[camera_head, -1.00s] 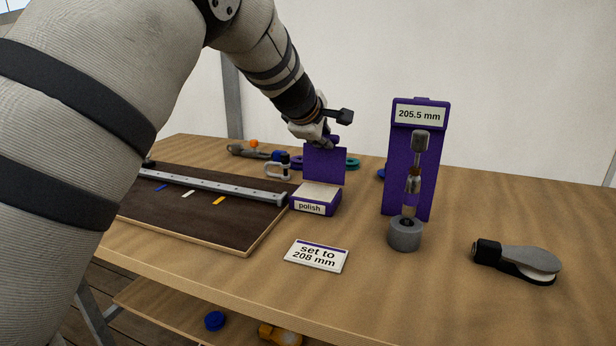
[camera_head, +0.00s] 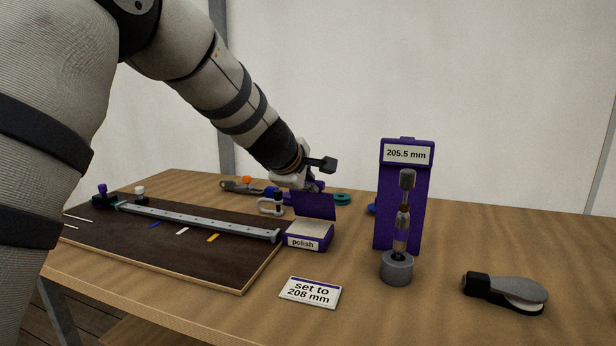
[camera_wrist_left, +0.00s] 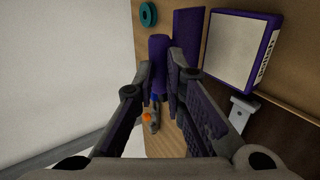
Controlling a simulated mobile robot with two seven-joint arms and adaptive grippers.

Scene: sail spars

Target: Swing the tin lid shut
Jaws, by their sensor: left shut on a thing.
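The tin labelled "polish" (camera_head: 308,240) stands open on the table, its pale inside facing up. It also shows in the wrist view (camera_wrist_left: 243,50). Its purple lid (camera_head: 314,205) is raised at the tin's far edge and looks tilted, with its flat panel (camera_wrist_left: 188,28) beside the tin in the wrist view. My left gripper (camera_head: 302,184) is at the lid's upper edge, shut on a rounded purple part (camera_wrist_left: 159,48) of it. The fingers hide some of this part. My right gripper is not in view.
A dark board with a metal rule (camera_head: 200,218) lies left of the tin. A "set to 208 mm" card (camera_head: 310,292) lies in front. A purple stand reading 205.5 mm (camera_head: 387,225) and a grey-black tool (camera_head: 505,291) are to the right.

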